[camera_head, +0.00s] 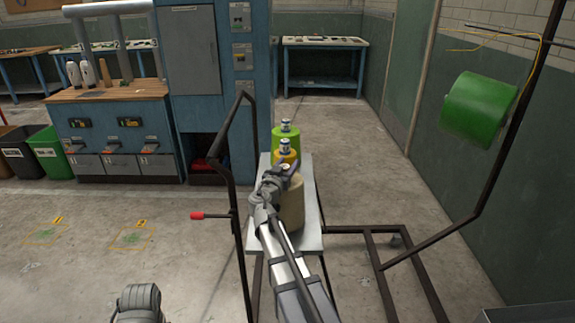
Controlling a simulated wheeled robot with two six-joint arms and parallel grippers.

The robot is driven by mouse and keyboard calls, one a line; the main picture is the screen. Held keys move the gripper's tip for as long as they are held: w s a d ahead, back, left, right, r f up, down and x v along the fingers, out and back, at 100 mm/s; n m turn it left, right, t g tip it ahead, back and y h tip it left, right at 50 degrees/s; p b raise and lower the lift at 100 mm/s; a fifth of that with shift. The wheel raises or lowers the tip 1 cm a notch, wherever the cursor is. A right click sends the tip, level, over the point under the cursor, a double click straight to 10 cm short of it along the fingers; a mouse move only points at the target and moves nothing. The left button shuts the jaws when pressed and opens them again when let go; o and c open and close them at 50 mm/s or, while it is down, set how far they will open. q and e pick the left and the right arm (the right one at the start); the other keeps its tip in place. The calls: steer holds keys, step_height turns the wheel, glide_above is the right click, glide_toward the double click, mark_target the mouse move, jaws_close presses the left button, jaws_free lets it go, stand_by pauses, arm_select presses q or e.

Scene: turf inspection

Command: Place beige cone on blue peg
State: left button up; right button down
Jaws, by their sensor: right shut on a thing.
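The beige cone (293,207) stands on the narrow grey cart top (310,238), at the near end of a row of yarn cones. My right gripper (286,171) is at its top, shut, with the cone's upper end at its jaws; the arm hides much of the cone's left side. I cannot tell whether the cone is lifted off the surface. I cannot make out a blue peg. A grey part of my left arm shows at the lower left, but its gripper does not.
A yellow cone (287,158) and a green cone (278,138) stand just behind. A dark metal frame (242,155) rises left of the cart; another at the right carries a green roll (478,108). White cones (89,74) stand on the wooden-topped cabinet (125,90). Open floor lies left.

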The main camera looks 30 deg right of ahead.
steer(key=shift+f, duration=0.4)
steer(key=shift+r, duration=0.1)
steer(key=shift+c, duration=1.7)
jaws_free()
steer(key=shift+s+a, duration=0.1)
steer(key=shift+s, duration=0.05)
glide_above(285, 196)
steer(key=a, duration=0.4)
steer(key=shift+s, duration=0.15)
